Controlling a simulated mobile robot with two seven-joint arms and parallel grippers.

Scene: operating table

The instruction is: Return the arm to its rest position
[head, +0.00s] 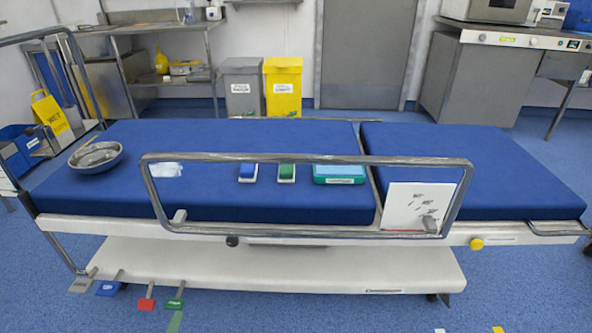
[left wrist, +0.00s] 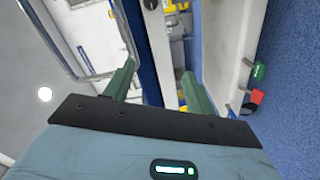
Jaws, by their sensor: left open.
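My left gripper (left wrist: 158,82) shows in the left wrist view, with its two green fingers spread apart and nothing between them. The view is tilted, and the side of the trolley with its white lower shelf lies beyond the fingers. I cannot clearly make out either arm or gripper in the head view. The blue-topped operating table (head: 250,205) stands across the middle of the head view. My right gripper is in neither view.
A metal side rail (head: 305,157) rises along the table's near edge. A steel bowl (head: 96,156), a blue box (head: 248,173), a green box (head: 286,173) and a teal box (head: 339,174) rest on the mattress. Coloured pedals (head: 147,303) stick out below. Open floor lies in front.

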